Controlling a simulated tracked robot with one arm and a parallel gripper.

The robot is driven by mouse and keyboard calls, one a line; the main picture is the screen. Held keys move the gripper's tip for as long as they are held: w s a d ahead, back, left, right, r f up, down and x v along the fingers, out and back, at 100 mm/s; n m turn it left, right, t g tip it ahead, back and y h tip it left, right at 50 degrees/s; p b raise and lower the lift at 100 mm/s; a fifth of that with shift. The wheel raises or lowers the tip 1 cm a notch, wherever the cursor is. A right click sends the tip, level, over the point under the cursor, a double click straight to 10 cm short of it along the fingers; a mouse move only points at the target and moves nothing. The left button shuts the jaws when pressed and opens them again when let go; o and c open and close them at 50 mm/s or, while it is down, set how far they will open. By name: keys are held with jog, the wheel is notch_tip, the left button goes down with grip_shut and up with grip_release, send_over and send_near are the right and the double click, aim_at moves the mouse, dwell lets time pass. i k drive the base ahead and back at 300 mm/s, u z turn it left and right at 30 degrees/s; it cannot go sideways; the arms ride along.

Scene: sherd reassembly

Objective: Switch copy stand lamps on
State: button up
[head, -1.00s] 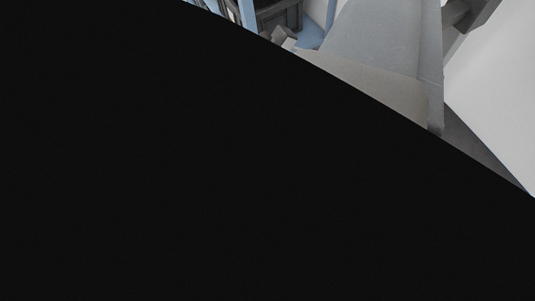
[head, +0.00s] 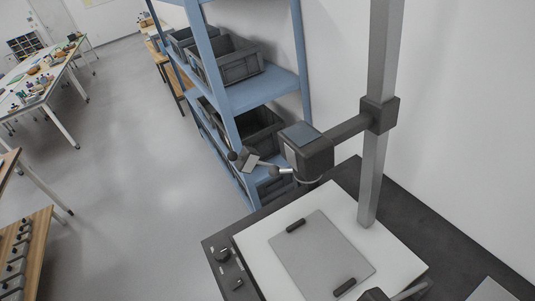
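The copy stand has a grey upright column (head: 375,165) and a dark camera head (head: 306,150) on a side arm. Below lies a white baseboard (head: 275,268) with a grey plate (head: 312,260) and two dark bars on it. One small lamp head (head: 247,160) sits on a jointed arm left of the camera head; I see no clear glow from it. A dark part (head: 375,295) at the bottom edge may be the other lamp, mostly cut off. A control strip with a dark round knob (head: 222,255) and a smaller dark control (head: 238,284) lies at the stand's left front. My gripper is not in view.
A blue shelf rack (head: 249,95) with grey bins (head: 232,66) stands behind the stand. White tables with small objects (head: 40,85) are far left. A wooden bench (head: 22,250) is at lower left. The grey floor between is clear.

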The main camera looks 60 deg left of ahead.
aim_at(239, 283)
jog(key=z, duration=0.05)
jog(key=k, duration=1.3)
jog(key=u, duration=1)
jog(key=i, duration=1)
jog(key=z, duration=0.05)
